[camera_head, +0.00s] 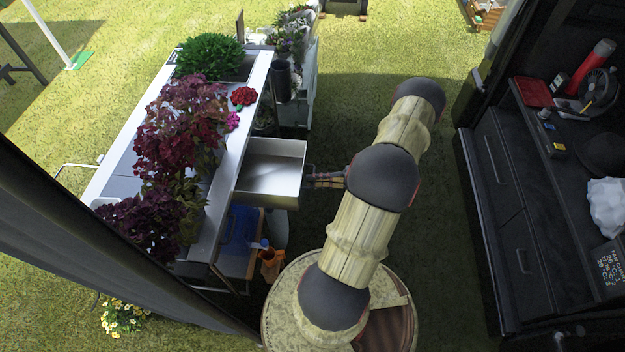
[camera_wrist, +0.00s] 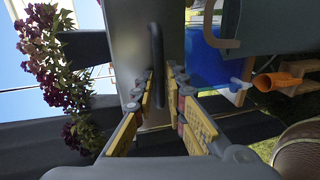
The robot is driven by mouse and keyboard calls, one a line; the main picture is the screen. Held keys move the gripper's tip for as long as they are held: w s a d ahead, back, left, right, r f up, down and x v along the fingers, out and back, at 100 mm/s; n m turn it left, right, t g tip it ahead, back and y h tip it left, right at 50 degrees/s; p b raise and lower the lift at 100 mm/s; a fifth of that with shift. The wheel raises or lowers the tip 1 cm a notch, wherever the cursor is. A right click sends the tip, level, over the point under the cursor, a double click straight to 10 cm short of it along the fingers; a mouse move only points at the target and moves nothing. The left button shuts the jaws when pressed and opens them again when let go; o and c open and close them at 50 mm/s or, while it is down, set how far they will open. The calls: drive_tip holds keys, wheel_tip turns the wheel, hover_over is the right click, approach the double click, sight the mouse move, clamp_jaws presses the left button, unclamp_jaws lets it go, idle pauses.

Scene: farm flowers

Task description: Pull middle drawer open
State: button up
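A metal drawer (camera_head: 268,174) stands pulled out from under the white-topped bench, and its inside shows empty in the head view. My gripper (camera_head: 318,178) is at the drawer's front, by its handle (camera_head: 309,171). In the wrist view the grey drawer front (camera_wrist: 135,45) fills the upper middle. Its dark bar handle (camera_wrist: 156,60) lies between my gripper's fingertips (camera_wrist: 160,75), which are close on both sides of it. Exact contact is hard to see. Other drawers of the bench are not clearly visible.
Potted red and purple flowers (camera_head: 180,130) and a green plant (camera_head: 209,55) stand on the bench. A blue container (camera_head: 238,230) and an orange item (camera_head: 270,264) are below the drawer. A black cabinet (camera_head: 505,200) is at the right. Grass lies clear behind my arm.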

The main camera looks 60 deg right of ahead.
drive_tip(key=v, duration=1.1)
drive_tip(key=shift+s, duration=0.1)
